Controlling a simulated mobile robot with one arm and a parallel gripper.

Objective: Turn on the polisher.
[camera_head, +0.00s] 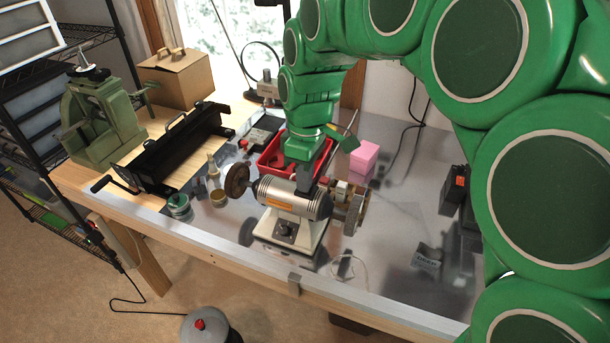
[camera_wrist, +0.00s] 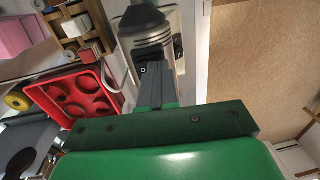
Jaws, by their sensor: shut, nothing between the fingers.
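The polisher (camera_head: 293,200) stands on the metal-topped bench, a silver motor body on a pale base with a dark wheel on its left and a brownish wheel on its right. A dark knob (camera_head: 285,229) shows on the front of its base. My gripper (camera_head: 305,184) is shut and empty, pointing down just above or behind the motor body; whether it touches is unclear. In the wrist view, my gripper's fingers (camera_wrist: 152,78) are together, close to the polisher's silver body (camera_wrist: 146,40). The knob is not clear in the wrist view.
A red tray (camera_head: 270,160) lies behind the polisher, with a pink block (camera_head: 364,158) to its right. A black metal bender (camera_head: 165,155), a green machine (camera_head: 100,120) and a cardboard box (camera_head: 178,77) stand at the left. The bench front edge is mostly clear.

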